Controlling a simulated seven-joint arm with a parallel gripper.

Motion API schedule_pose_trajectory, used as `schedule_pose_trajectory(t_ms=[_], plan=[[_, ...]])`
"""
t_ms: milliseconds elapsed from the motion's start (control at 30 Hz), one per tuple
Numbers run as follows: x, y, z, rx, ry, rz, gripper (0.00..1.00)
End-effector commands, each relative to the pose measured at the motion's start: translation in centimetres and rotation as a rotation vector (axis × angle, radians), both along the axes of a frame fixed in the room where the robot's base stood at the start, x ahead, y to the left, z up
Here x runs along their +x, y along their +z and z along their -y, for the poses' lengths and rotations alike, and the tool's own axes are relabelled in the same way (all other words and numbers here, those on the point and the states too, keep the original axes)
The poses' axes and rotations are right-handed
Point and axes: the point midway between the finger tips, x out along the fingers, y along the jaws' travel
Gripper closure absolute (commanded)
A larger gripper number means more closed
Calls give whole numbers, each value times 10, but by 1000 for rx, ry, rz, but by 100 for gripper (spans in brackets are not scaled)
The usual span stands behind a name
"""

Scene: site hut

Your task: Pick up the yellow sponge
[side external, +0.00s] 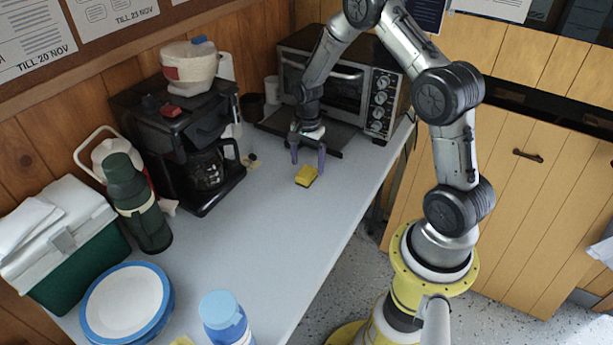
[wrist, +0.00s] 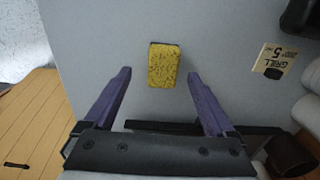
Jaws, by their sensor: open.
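The yellow sponge (side external: 306,176) lies flat on the light grey worktop, in front of the toaster oven. In the wrist view the sponge (wrist: 164,65) is a speckled yellow block, ahead of the fingertips and roughly midway between their lines. My gripper (side external: 308,166) is open, with purple fingers pointing down close to the sponge on its oven side. In the wrist view my gripper (wrist: 159,74) has its fingers spread wider than the sponge, with nothing between them. I cannot tell the exact height of the fingertips above the worktop.
The toaster oven (side external: 338,89) stands behind my gripper. A black coffee maker (side external: 177,130) stands to the left, with a green flask (side external: 140,205), a cool box (side external: 80,262) and blue-rimmed plates (side external: 93,318) nearer. A blue-lidded bottle (side external: 226,322) stands at the front. The worktop (side external: 260,220) around the sponge is clear.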

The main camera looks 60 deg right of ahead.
Motion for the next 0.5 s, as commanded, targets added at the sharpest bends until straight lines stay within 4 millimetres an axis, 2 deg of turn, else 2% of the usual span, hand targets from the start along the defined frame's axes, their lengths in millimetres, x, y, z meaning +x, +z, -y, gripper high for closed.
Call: schedule_pose_trajectory(t_ms=[233, 500], plan=[[4, -36, 1, 1, 0, -3, 10], [5, -45, 2, 0, 0, 0, 10]])
